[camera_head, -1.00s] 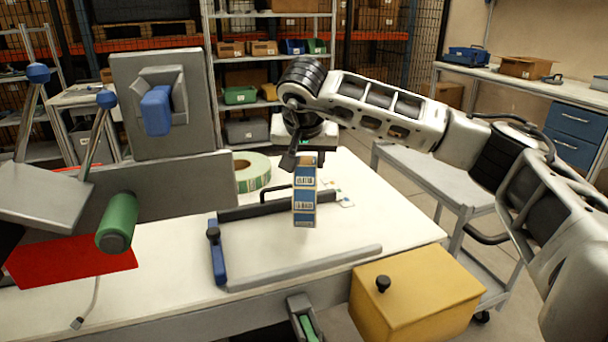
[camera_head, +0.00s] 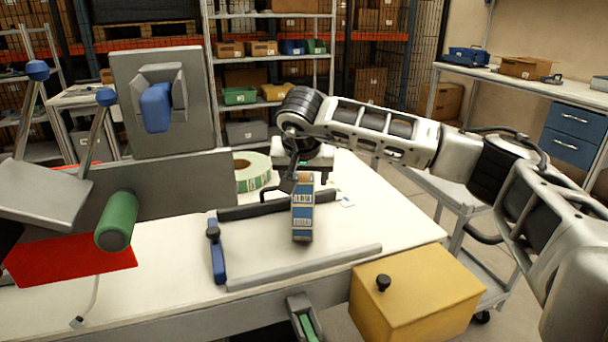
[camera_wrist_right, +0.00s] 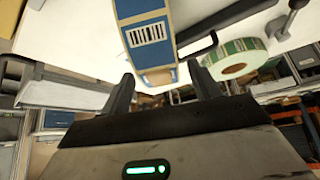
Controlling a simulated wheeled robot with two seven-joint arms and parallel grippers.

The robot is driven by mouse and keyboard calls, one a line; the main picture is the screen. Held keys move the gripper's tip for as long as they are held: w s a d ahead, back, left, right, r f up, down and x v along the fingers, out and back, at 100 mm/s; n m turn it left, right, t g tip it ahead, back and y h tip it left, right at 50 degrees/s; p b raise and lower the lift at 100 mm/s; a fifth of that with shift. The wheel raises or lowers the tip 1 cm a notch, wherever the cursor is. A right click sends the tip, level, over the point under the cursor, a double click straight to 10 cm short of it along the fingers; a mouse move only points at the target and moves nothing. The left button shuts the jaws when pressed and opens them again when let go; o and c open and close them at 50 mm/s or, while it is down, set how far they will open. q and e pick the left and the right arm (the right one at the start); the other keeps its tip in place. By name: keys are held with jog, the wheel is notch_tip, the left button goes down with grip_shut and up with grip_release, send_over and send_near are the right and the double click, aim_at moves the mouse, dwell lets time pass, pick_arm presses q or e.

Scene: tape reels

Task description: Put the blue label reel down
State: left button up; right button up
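The blue label reel (camera_head: 302,210) is seen edge-on as an upright blue and tan band with white labels, low over the work table. My right gripper (camera_head: 291,182) is at its upper end, pointing down. In the right wrist view the blue label reel (camera_wrist_right: 150,35) reaches up from between the two separated fingertips of my right gripper (camera_wrist_right: 161,68). Narrow pale gaps seem to show beside it, so I cannot tell whether the fingers press on it. Whether its lower end touches the table is also unclear. My left gripper is not in view.
A green-and-white reel (camera_head: 251,172) lies behind, on the table (camera_head: 370,215). A grey bar (camera_head: 305,268) and a blue-handled bar (camera_head: 217,253) edge the spot around the blue reel. A yellow box (camera_head: 417,292) is at the front right. The table's right side is clear.

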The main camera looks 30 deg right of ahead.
jog(key=shift+r, duration=0.1)
jog(key=shift+r, duration=0.3)
jog(key=v, duration=1.1)
jog(key=shift+s+a+r+p, duration=0.2)
jog(key=shift+r+p, duration=0.05)
jog(key=shift+p, duration=0.05)
